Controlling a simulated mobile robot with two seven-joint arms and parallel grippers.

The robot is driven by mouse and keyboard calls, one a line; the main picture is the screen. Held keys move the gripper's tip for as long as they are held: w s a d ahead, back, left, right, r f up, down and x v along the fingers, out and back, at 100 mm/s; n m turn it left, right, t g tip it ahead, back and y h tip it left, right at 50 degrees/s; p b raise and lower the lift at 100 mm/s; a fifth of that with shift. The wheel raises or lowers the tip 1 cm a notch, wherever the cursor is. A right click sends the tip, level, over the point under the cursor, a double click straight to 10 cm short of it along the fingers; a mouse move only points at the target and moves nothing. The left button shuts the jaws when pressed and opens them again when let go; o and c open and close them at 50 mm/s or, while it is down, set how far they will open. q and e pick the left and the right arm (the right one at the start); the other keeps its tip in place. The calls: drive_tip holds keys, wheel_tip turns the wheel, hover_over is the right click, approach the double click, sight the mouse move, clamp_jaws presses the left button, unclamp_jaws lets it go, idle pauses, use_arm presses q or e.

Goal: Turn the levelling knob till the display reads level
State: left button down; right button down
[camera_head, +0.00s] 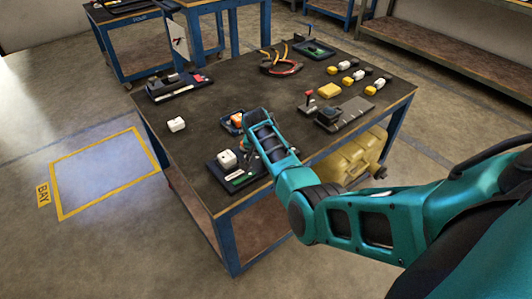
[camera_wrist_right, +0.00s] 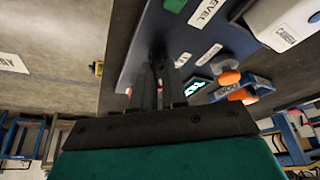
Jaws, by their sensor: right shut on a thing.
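The dark levelling panel (camera_head: 217,172) lies at the near left of the table. It carries a white block (camera_head: 227,158), marked CAMERA in the wrist view (camera_wrist_right: 285,25), and a small green patch (camera_head: 238,179). In the wrist view a LEVEL label (camera_wrist_right: 205,12) is on the panel (camera_wrist_right: 150,40), and a small lit display (camera_wrist_right: 198,88) is edge-on; its reading is too small to tell. My right gripper (camera_head: 247,160) is down at the panel's right side, its fingers (camera_wrist_right: 160,75) shut on the levelling knob, which they mostly hide. My left gripper is not in view.
Another tray with orange parts (camera_head: 236,120) is just behind the panel; orange pieces (camera_wrist_right: 229,77) show in the wrist view. A white block (camera_head: 176,124) stands alone to the left. A grey device (camera_head: 345,114) and yellow block (camera_head: 329,90) are at right. The table's centre is clear.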

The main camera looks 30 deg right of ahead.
drive_tip(key=shift+m, duration=0.3)
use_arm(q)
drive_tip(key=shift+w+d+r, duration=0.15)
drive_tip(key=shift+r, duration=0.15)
use_arm(e)
drive_tip(key=c, duration=1.2)
unclamp_jaws()
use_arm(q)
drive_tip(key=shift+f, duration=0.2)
use_arm(e)
drive_tip(key=shift+o, duration=0.2)
